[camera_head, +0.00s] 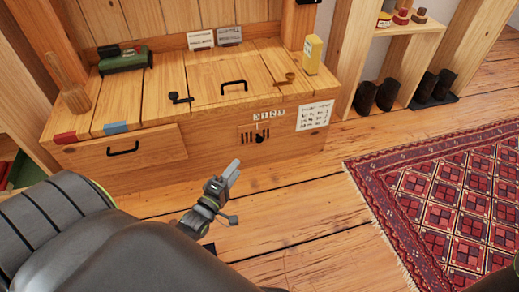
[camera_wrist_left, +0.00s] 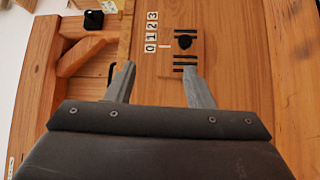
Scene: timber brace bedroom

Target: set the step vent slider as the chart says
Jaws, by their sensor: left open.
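The vent slider has a black knob (camera_head: 260,138) over dark slots in the front of the wooden step (camera_head: 200,157). The knob also shows in the left wrist view (camera_wrist_left: 185,41). A number strip (camera_head: 268,115) reads 0 1 2 3; the knob sits near its low end, exact setting unclear. The white chart (camera_head: 314,115) is on the front at the right; its writing is too small to read. My left gripper (camera_head: 234,166) is open and empty, before the step, apart from the knob. Its fingers (camera_wrist_left: 160,72) show below the knob in the wrist view. My right gripper is out of view.
A drawer with a black handle (camera_head: 123,151) is at the step's left. A green object (camera_head: 124,61), latches and a yellow box (camera_head: 312,54) are on top. Dark boots (camera_head: 377,95) and a red rug (camera_head: 440,195) are at right. Floor before the step is clear.

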